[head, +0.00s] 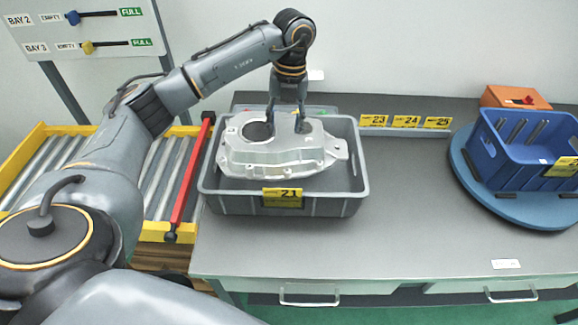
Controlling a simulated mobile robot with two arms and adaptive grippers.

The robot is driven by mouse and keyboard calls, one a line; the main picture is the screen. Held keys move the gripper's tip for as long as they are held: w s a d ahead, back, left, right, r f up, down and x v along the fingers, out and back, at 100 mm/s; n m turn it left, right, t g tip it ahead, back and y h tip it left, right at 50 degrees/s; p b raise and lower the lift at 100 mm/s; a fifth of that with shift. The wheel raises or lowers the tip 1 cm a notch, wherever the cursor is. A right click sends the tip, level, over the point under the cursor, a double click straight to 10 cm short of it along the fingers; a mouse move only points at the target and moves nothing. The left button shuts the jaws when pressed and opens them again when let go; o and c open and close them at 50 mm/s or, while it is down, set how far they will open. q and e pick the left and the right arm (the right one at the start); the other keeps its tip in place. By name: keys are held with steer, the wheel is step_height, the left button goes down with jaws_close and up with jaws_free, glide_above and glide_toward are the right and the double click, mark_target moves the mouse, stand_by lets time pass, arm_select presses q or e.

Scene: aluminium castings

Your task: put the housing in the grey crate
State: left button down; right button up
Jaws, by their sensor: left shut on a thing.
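The housing (265,158), a silvery aluminium casting with a round opening, is at the grey crate (333,207) in the head view. It covers much of the crate's mouth. I cannot tell whether it rests on the crate's floor or hangs a little above it. The crate stands on the left part of the table and carries a yellow label 21. My left gripper (287,130) points down from above and is shut on the housing near its far side. Its fingertips are partly hidden by the casting. My right gripper is not in view.
A blue crate (515,172) stands on a blue round turntable (470,190) at the right. An orange box (510,97) is behind it. A roller conveyor (165,190) with a red bar (187,190) lies left of the table. The table's middle (410,200) is clear.

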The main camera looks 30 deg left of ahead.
arm_select(q)
steer(key=f+p, duration=0.1)
steer(key=f, duration=0.4)
steer(key=shift+w, duration=0.2)
steer(key=shift+f+p, duration=0.35)
steer(key=shift+f, duration=0.25)
steer(key=shift+f+p, duration=0.5)
steer(key=shift+f, duration=1.45)
steer(key=c, duration=0.7)
jaws_free()
steer(key=shift+s+f, duration=0.1)
steer(key=shift+f, duration=0.05)
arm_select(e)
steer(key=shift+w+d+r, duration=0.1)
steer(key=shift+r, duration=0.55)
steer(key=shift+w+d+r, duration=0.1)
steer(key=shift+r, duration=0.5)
